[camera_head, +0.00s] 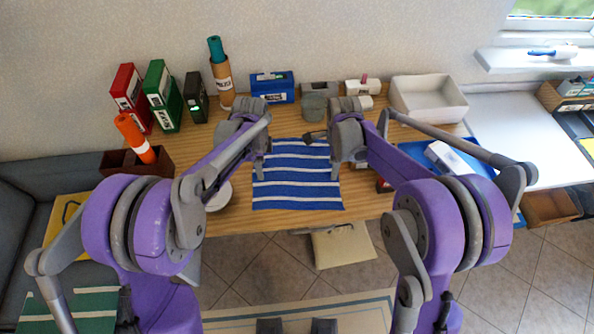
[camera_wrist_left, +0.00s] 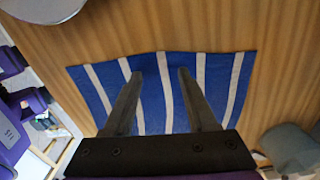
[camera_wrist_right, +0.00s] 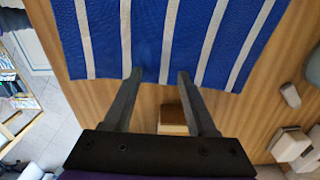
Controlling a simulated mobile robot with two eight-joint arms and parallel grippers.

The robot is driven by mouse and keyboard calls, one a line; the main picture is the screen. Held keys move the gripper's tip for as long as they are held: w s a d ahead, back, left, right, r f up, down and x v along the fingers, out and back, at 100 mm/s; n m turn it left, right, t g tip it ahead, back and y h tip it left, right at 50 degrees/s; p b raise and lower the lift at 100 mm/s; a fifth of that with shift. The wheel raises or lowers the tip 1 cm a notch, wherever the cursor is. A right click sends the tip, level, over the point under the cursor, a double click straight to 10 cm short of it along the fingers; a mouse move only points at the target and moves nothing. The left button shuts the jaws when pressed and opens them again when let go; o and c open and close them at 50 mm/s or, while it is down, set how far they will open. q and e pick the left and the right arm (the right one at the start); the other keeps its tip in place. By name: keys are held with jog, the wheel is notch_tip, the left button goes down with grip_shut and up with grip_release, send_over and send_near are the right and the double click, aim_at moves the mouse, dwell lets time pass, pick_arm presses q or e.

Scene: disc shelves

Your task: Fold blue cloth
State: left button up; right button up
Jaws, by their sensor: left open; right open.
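The blue cloth (camera_head: 297,185) with white stripes lies spread flat on the wooden table, unfolded. It also shows in the left wrist view (camera_wrist_left: 208,72) and in the right wrist view (camera_wrist_right: 190,30). My left gripper (camera_head: 260,172) is open at the cloth's left side, and its fingers (camera_wrist_left: 158,72) appear above the cloth near one edge. My right gripper (camera_wrist_right: 157,72) is open and its fingertips appear at the cloth's edge. In the head view my right arm partly hides the cloth's right side. Neither gripper holds anything.
Binders (camera_head: 163,97), a cardboard tube (camera_head: 222,82), a blue box (camera_head: 272,88) and a white bin (camera_head: 428,98) stand along the back. A white plate (camera_head: 219,197) sits left of the cloth. A blue tray (camera_head: 472,160) lies at the right.

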pick_arm(q)
jog(key=shift+f, duration=0.1)
pick_arm(e)
jog(key=shift+f, duration=0.15)
pick_arm(q)
jog(key=shift+s+f, duration=0.1)
jog(key=shift+f, duration=0.15)
pick_arm(e)
jog(key=shift+s+f, duration=0.1)
jog(key=shift+f, duration=0.15)
pick_arm(q)
jog(key=shift+r, duration=0.15)
jog(key=shift+c, duration=1.2)
pick_arm(e)
jog(key=shift+r, duration=0.15)
jog(key=shift+c, duration=1.2)
pick_arm(q)
grip_shut()
pick_arm(e)
grip_shut()
